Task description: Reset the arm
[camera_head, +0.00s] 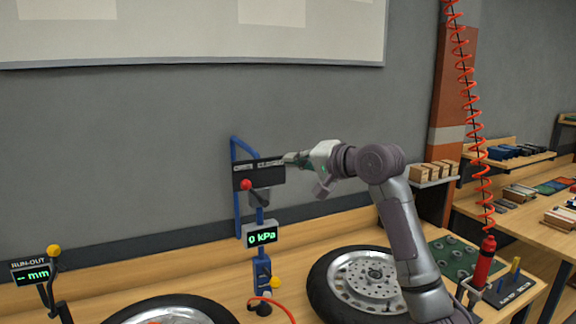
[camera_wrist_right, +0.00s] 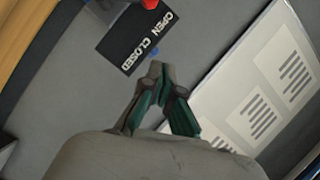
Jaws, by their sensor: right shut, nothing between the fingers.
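My right arm comes in from the lower right of the head view. Its gripper (camera_head: 290,158) is shut and empty, with the fingertips by the upper right corner of a black plate (camera_head: 270,175) on a blue stand. I cannot tell whether they touch it. In the right wrist view the two fingertips (camera_wrist_right: 162,72) meet. The plate there (camera_wrist_right: 128,45) reads "OPEN CLOSED" and lies beyond them. A lever with a red knob (camera_head: 245,184) is at the plate, and the knob also shows in the wrist view (camera_wrist_right: 150,3). My left gripper is not in view.
A display (camera_head: 262,236) below the plate reads 0 kPa. Wheels with tyres (camera_head: 325,292) lie on the wooden bench. A run-out gauge (camera_head: 31,273) stands at left. A red coiled hose (camera_head: 472,130) hangs at right above a red tool (camera_head: 486,262).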

